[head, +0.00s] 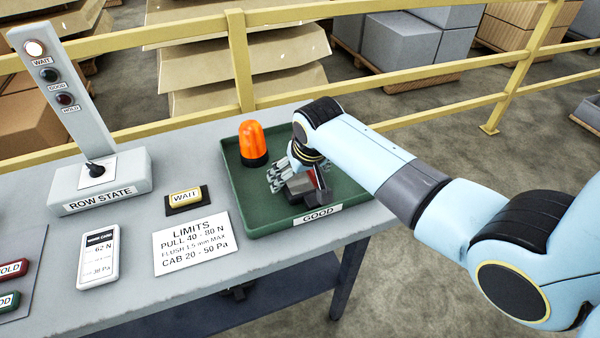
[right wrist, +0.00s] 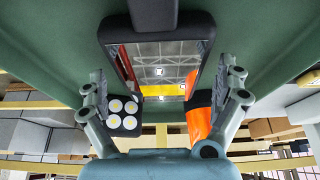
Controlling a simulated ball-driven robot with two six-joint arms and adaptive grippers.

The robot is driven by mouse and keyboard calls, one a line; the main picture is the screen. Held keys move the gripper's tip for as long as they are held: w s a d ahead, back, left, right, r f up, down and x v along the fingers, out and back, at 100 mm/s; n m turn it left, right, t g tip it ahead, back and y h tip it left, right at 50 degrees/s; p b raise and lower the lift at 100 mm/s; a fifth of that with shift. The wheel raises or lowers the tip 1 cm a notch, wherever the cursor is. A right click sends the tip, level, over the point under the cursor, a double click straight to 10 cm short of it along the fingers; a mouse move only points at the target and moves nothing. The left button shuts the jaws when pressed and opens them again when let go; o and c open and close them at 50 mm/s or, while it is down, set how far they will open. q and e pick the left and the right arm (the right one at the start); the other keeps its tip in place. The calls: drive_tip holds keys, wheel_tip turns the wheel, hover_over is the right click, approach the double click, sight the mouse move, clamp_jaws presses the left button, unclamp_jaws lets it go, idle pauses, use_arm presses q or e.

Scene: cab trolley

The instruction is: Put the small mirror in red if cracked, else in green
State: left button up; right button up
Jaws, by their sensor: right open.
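The small mirror (right wrist: 160,62) has a dark frame and a reflective face, and I see no crack on the glass in the right wrist view. It is in the green tray (head: 232,203) labelled GOOD, partly hidden by my gripper in the head view. My right gripper (head: 283,179) is low in the tray at the mirror. In the right wrist view its fingers (right wrist: 163,95) are spread apart with the mirror between and beyond them, with no clear grip. No red tray shows. My left gripper is out of view.
An orange beacon (head: 253,145) stands in the tray behind my gripper. A dark block with several white lights (right wrist: 124,113) is also close by. Left of the tray are a WAIT button (head: 186,197), a limits card (head: 191,243), a white meter (head: 98,257) and the ROW STATE post (head: 62,95), its WAIT lamp lit.

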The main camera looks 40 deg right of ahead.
drive_tip(key=p+v, duration=0.1)
drive_tip(key=v, duration=1.1)
drive_tip(key=shift+r, duration=0.1)
